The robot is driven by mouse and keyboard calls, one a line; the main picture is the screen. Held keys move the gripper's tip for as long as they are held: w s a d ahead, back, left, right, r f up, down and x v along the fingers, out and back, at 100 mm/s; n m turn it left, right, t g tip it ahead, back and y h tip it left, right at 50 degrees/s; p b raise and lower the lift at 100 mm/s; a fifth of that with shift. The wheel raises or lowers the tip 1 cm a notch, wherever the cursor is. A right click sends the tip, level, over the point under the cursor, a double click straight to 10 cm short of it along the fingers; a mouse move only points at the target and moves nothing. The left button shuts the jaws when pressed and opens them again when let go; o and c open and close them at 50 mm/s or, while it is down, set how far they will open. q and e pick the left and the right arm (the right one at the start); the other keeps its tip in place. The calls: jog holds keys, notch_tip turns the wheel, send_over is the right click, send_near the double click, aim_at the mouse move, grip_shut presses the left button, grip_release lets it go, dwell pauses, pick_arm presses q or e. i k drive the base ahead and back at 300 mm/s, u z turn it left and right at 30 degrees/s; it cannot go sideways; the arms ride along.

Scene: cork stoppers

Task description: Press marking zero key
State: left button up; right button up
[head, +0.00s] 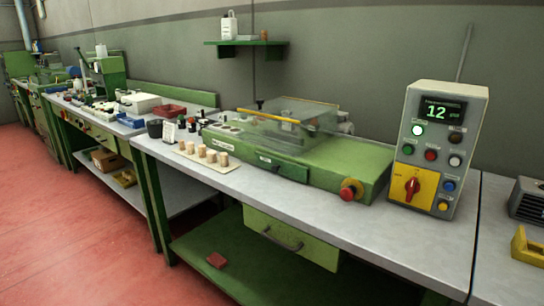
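A grey control box (436,150) stands upright on the bench at the right. Its display (437,111) shows a green 12. Below it are a lit white button (417,130), a dark brown button (456,137), a green button (408,149), a red button (431,155), a white button (455,161), a blue button (449,186) and a yellow button (443,205). The key labels are too small to read, so I cannot tell which is the zero key. Neither of my grippers is in view.
A red rotary switch (412,188) sits on the box's yellow plate. A green machine (345,163) with a clear cover and a red mushroom knob (348,190) stands left of it. Several corks stand on a pale board (205,160). The bench front (370,232) is clear.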

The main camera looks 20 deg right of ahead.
aim_at(454, 162)
jog(key=z, duration=1.55)
